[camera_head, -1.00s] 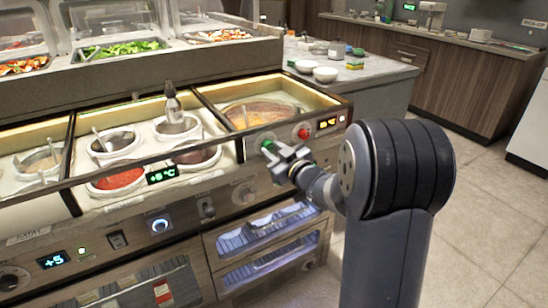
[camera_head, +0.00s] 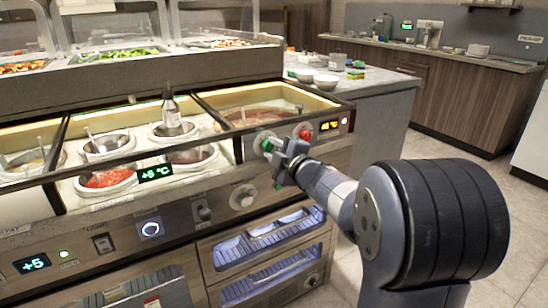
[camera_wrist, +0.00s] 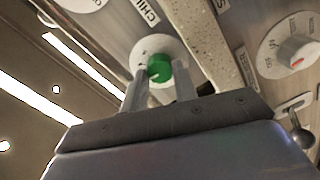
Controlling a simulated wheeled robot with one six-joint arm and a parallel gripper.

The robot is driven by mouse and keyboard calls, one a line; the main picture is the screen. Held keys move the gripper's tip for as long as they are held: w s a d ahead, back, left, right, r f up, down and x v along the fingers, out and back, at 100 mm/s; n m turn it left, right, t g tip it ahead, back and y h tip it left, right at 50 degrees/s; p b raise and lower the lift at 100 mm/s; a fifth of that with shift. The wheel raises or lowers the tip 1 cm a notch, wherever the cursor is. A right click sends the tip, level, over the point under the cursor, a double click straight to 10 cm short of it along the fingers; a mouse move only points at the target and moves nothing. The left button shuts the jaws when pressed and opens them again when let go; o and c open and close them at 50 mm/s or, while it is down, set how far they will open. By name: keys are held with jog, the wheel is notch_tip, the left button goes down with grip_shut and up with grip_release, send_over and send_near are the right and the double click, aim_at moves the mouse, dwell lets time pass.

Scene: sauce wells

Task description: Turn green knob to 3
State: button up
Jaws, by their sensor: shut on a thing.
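The green knob (camera_wrist: 159,68) sits on a round pale dial plate on the counter's front panel. A light pointer line shows on its face in the wrist view; the dial's numbers are too small to read. In the head view the green knob (camera_head: 267,146) shows just beside my gripper (camera_head: 277,153). My gripper (camera_wrist: 158,80) is shut on the knob, one finger on each side in the wrist view. The fingers hide part of the dial plate.
A red knob (camera_head: 305,135) is close right of my gripper, with a lit display (camera_head: 328,126) beyond it. A white dial with a red mark (camera_wrist: 297,62) is at right in the wrist view. Sauce wells (camera_head: 107,145) lie behind the front panel. Open floor is at right.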

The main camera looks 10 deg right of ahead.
jog(key=shift+n+b, duration=0.45)
jog(key=shift+n, duration=0.35)
jog(key=o, duration=1)
jog(key=shift+c, duration=0.2)
jog(key=p+v, duration=0.2)
jog(key=v, duration=0.8)
jog(key=shift+s, duration=0.45)
